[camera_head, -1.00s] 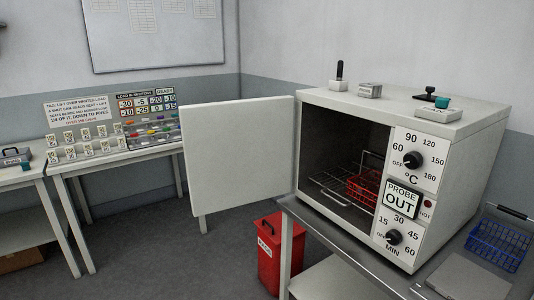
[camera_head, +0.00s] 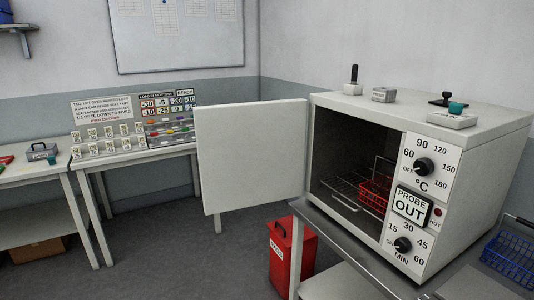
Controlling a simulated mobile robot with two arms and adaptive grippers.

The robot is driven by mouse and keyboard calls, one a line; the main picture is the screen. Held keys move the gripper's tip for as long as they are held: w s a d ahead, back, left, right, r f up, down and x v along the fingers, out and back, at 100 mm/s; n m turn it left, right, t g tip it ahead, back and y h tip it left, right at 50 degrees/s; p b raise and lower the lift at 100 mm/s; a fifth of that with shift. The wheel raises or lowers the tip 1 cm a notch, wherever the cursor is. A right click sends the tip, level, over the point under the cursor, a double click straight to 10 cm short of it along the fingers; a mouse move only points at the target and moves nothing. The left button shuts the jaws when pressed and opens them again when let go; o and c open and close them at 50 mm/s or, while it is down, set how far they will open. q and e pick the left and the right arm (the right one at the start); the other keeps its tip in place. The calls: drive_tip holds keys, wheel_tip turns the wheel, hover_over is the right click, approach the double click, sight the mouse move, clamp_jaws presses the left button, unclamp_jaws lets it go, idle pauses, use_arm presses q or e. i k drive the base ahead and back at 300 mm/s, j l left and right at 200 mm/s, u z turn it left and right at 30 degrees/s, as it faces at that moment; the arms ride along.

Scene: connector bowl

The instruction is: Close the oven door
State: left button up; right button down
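The oven (camera_head: 470,140) is a white box on a grey table at the right, its front facing left. Its door (camera_head: 250,157) stands wide open, swung out to the left of the opening. A wire rack (camera_head: 340,188) and a red basket (camera_head: 375,190) are inside the chamber. Two dials and a sign reading PROBE OUT (camera_head: 410,206) are on the front panel. Neither of my grippers shows in the head view.
A red bin (camera_head: 284,255) stands on the floor below the door, by the oven's table (camera_head: 350,245). A blue wire basket (camera_head: 512,258) sits right of the oven. Small items stand on the oven top. A white table (camera_head: 95,163) with signs and connectors is at the left.

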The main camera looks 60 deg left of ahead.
sight(249, 155)
drive_tip(key=j+z, duration=0.3)
drive_tip(key=j, duration=0.75)
drive_tip(key=j+z, duration=0.3)
drive_tip(key=j, duration=0.75)
